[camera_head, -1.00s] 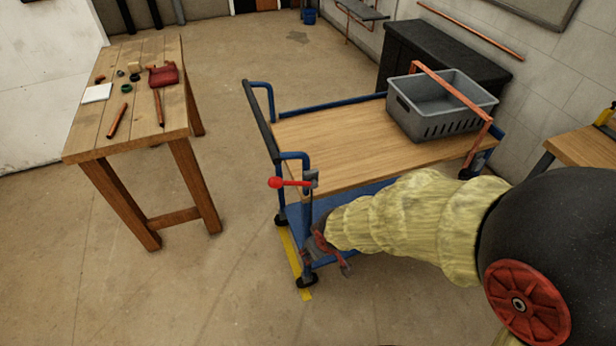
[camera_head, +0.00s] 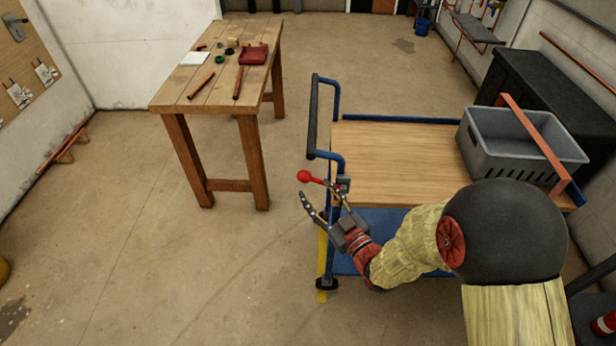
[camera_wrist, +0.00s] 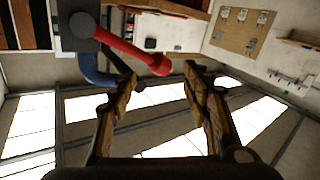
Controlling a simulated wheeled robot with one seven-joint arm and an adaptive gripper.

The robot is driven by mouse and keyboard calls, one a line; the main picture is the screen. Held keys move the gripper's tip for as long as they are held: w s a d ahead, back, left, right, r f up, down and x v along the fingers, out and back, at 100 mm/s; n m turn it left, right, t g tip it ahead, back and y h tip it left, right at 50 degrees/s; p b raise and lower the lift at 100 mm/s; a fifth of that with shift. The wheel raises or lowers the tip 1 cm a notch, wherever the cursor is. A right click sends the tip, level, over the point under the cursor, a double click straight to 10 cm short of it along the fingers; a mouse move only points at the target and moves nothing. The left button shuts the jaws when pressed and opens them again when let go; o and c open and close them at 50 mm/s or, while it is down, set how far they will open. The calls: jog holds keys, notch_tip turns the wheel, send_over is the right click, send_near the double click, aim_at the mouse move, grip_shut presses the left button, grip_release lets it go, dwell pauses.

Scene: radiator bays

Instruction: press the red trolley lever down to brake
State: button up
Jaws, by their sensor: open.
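The red trolley lever (camera_head: 311,177) sticks out to the left from a grey bracket on the near left corner post of the blue trolley (camera_head: 395,165). It ends in a red ball knob. My gripper (camera_head: 318,203) is open and empty, just below and in front of the lever in the head view. In the wrist view the red lever (camera_wrist: 130,50) crosses above the two spread fingers of my gripper (camera_wrist: 158,78), its knob lying between and beyond the tips. I cannot tell whether a finger touches the lever.
A grey crate (camera_head: 478,150) and an orange bar (camera_head: 535,145) are on the trolley's right end. A wooden table (camera_head: 205,95) with small parts stands at left. The floor (camera_head: 190,270) between is clear. A dark cabinet (camera_head: 515,80) stands behind.

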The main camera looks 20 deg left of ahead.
aim_at(308, 181)
jog(key=b+x, duration=0.2)
jog(key=x, duration=0.5)
jog(key=shift+w+a, duration=0.25)
jog(key=shift+a, duration=0.05)
jog(key=c, duration=0.4)
grip_shut()
